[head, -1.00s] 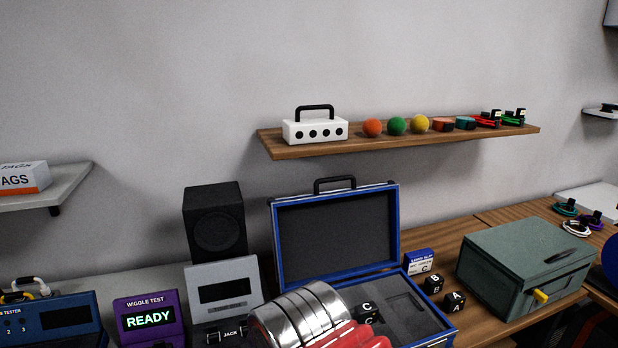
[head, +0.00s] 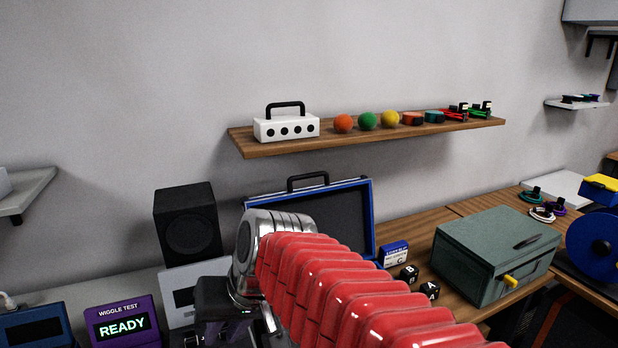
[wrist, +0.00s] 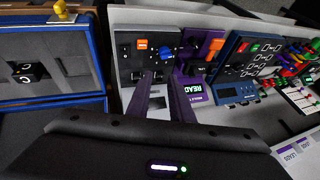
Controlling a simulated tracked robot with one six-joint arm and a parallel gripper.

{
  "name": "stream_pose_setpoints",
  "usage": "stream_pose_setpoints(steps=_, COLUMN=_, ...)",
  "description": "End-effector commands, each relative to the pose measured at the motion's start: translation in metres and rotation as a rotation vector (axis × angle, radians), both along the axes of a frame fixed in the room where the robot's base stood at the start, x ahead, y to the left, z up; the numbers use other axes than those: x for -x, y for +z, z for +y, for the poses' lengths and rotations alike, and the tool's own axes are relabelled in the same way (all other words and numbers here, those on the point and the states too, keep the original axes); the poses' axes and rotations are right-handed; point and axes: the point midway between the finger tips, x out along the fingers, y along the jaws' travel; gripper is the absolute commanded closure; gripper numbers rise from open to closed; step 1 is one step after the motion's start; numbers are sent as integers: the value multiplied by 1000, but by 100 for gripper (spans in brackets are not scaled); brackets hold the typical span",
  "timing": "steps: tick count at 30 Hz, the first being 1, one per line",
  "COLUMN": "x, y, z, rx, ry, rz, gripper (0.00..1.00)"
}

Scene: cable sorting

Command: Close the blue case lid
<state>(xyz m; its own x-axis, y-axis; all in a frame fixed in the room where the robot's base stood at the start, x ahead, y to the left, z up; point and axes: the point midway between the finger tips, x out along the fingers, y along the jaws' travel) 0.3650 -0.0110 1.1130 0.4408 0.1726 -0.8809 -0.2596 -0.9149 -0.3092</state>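The blue case's lid (head: 350,215) stands open and upright in the head view, with a dark lining and a black handle on its top edge. My arm covers its lower left and hides the case base there. In the wrist view, the case base (wrist: 75,65) is at the left, with blue edges, grey foam and a black C cube (wrist: 28,72) in it. My gripper (head: 232,333) is left of the case in the head view, pointing down. In the wrist view, its two dark fingers (wrist: 160,88) are apart with nothing held between them.
A purple wiggle-test box (head: 122,322), a grey panel device (head: 185,290) and a black speaker (head: 188,225) stand left of the case. A label box (head: 394,254), black cubes (head: 409,273) and a green case (head: 495,255) are to its right. A wooden shelf (head: 370,137) hangs above.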

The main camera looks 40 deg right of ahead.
Motion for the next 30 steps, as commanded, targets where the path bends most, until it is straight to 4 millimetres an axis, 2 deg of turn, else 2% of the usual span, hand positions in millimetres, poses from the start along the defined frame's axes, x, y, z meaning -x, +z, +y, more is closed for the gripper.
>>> stream_pose_setpoints(steps=8, x=-69, y=25, z=-51, rx=-267, ry=-218, rz=-27, gripper=80)
stream_pose_setpoints(steps=14, x=-115, y=44, z=-109, rx=-453, ry=-369, rz=-93, gripper=80)
stream_pose_setpoints(steps=17, x=-134, y=54, z=-146, rx=-542, ry=-442, rz=-140, gripper=80)
stream_pose_setpoints(steps=22, x=-159, y=68, z=-221, rx=-686, ry=-566, rz=-242, gripper=80)
stream_pose_setpoints(steps=26, x=-168, y=78, z=-288, rx=-787, ry=-657, rz=-338, gripper=80)
stream_pose_setpoints(steps=30, x=-166, y=87, z=-361, rx=-880, ry=-745, rz=-452, gripper=80)
